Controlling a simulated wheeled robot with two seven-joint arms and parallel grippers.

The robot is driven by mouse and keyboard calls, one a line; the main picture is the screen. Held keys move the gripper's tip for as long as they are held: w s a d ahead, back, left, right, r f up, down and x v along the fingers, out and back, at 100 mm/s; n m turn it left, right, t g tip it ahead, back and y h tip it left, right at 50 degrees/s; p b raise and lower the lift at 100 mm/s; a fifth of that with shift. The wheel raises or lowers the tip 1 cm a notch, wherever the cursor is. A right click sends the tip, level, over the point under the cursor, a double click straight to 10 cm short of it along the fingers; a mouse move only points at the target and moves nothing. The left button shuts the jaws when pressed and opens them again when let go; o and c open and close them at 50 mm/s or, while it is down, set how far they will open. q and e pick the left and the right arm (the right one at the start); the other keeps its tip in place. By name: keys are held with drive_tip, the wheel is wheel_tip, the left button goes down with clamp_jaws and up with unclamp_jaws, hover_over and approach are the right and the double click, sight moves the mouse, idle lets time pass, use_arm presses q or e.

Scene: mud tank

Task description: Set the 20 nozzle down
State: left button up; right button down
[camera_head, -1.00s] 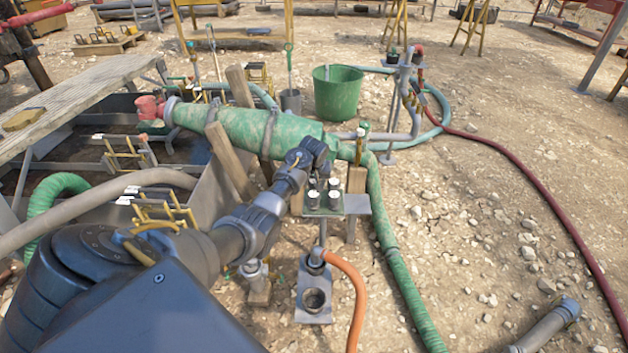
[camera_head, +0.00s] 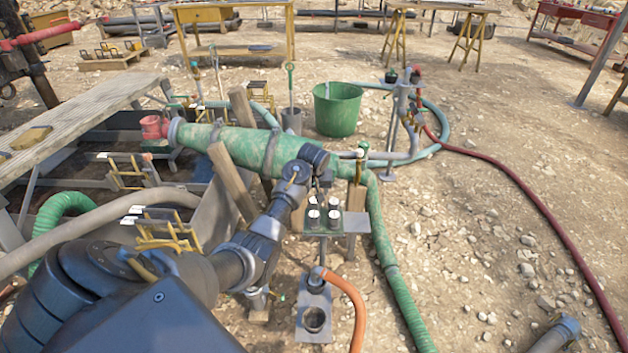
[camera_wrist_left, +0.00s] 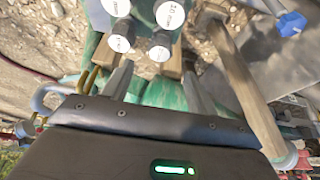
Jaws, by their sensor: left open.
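Several dark nozzles with white, marked tops (camera_head: 334,216) stand upright in a small green rack (camera_head: 323,231). In the left wrist view, several round white tops show, including one at the upper right (camera_wrist_left: 170,13) and one below it (camera_wrist_left: 160,50). Their markings are too small to read surely, so I cannot tell which is the 20 nozzle. My left gripper (camera_head: 319,187) is just above and behind the rack. In the wrist view its two fingers (camera_wrist_left: 158,75) are apart with nothing held between them. My right gripper is not in view.
A green mottled cylinder (camera_head: 240,148) lies on wooden posts behind the rack. A grey plate (camera_head: 356,222) adjoins the rack. An orange hose (camera_head: 352,300) and a green hose (camera_head: 396,285) run nearby. A green bucket (camera_head: 337,110) stands farther back.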

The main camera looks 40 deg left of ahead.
use_arm(q)
drive_tip(key=a+p+v, duration=0.1)
drive_tip(key=v, duration=0.3)
drive_tip(key=s+d+f+m+t+h, duration=0.1)
drive_tip(key=s+d+f+m+t, duration=0.2)
drive_tip(key=s+d, duration=0.45)
drive_tip(key=s+d+f+m, duration=0.4)
drive_tip(key=s+d+f, duration=0.2)
drive_tip(key=d, duration=0.3)
drive_tip(key=s+d+r+m+t+h, duration=0.1)
drive_tip(key=s+d+r+m+h, duration=0.1)
drive_tip(key=s+d, duration=0.5)
drive_tip(key=s+d+r+m+t+h, duration=0.2)
drive_tip(key=s+d+r, duration=0.3)
drive_tip(key=s, duration=0.5)
drive_tip(key=d, duration=0.2)
drive_tip(key=shift+s+d+r+h, duration=0.15)
drive_tip(key=shift+s+d+h, duration=0.05)
drive_tip(key=shift+d+h, duration=0.1)
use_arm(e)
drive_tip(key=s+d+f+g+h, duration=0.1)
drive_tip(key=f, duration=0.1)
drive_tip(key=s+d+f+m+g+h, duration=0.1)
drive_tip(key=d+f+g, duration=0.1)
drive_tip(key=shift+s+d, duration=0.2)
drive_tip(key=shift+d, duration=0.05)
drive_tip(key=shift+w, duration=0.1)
